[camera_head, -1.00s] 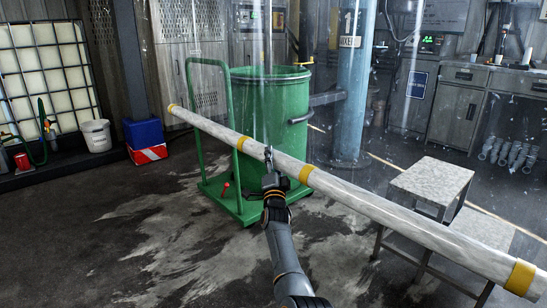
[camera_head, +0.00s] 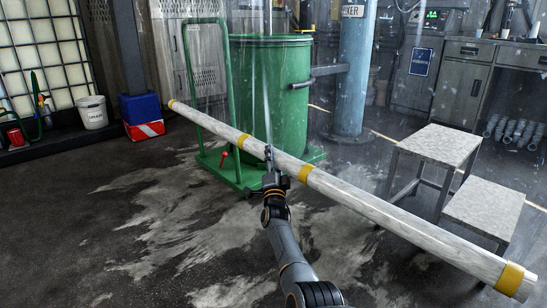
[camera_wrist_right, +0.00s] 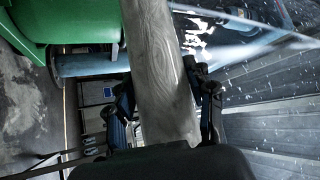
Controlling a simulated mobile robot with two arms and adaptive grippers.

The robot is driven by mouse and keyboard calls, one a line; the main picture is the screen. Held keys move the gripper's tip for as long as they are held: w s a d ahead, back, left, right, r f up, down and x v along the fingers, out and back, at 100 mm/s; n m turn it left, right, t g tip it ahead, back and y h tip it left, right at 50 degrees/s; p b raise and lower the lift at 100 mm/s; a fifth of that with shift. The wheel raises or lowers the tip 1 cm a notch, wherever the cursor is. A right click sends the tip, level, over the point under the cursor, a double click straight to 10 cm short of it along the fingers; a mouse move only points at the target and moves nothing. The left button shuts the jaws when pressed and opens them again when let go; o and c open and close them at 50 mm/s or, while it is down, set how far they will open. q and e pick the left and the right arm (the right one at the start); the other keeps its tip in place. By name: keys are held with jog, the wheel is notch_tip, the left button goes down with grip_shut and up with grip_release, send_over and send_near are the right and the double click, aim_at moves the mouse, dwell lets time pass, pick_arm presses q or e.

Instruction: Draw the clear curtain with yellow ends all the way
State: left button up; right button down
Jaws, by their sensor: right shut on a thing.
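The clear curtain (camera_head: 385,130) is a see-through sheet with pale streaks and specks, its outline hard to make out. A long whitish bar or roll (camera_head: 390,217) with yellow bands slants across the head view, from far left to near right. Its yellow ends are at the far left (camera_head: 171,103) and near right (camera_head: 511,279). My right gripper (camera_head: 270,160) is shut on the bar near its middle, between two inner yellow bands. In the right wrist view the bar (camera_wrist_right: 160,75) runs between the fingers. My left gripper is not in view.
A green drum (camera_head: 285,95) on a green trolley (camera_head: 232,178) stands behind the bar. A blue column (camera_head: 350,85) rises behind. The floor at front left is clear.

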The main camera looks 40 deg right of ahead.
jog(key=shift+f, duration=0.6)
jog(key=c, duration=0.8)
grip_release()
jog(key=shift+f, duration=0.1)
jog(key=o, duration=0.3)
jog(key=v, duration=1.2)
